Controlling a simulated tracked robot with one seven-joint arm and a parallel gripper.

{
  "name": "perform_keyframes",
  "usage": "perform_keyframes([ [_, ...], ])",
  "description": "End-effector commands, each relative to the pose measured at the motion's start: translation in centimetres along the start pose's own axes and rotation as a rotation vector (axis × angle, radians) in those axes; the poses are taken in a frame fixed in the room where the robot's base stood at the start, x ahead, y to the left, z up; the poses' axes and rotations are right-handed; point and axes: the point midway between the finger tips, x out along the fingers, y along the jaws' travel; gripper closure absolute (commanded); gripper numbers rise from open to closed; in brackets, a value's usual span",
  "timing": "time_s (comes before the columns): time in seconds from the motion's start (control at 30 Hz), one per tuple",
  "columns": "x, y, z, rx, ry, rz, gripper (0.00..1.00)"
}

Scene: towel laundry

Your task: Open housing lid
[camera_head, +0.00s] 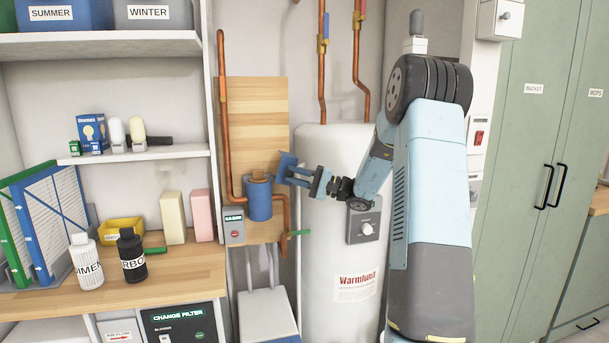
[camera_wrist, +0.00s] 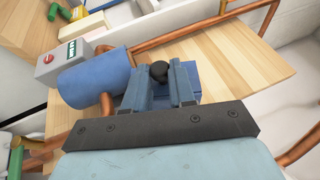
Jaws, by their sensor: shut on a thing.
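The blue cylindrical filter housing (camera_head: 258,203) stands on the wooden wall panel between copper pipes. It also shows in the wrist view (camera_wrist: 93,80). My gripper (camera_head: 297,175) is just right of the housing's top. In the wrist view its two fingers close around a small black knob (camera_wrist: 158,69). A blue flat piece, seemingly the housing lid (camera_wrist: 192,74), lies behind the fingers, beside the cylinder. In the head view, I cannot clearly separate the lid from my blue fingers. The fingers hide part of the lid, so its exact angle is unclear.
Copper pipes (camera_head: 224,110) run close to the housing. A small grey box with a display (camera_head: 234,226) is at its lower left. The white water heater (camera_head: 326,240) stands right behind my arm. A workbench (camera_head: 180,268) with bottles is at the left.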

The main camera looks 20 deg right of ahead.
Motion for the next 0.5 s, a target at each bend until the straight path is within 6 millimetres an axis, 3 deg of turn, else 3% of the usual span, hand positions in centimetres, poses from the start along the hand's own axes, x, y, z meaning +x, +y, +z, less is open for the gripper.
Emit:
perform_keyframes([
  [0.5, 1.07, 0.59, 0.51, 0.016, -0.021, -0.014, 1.00],
])
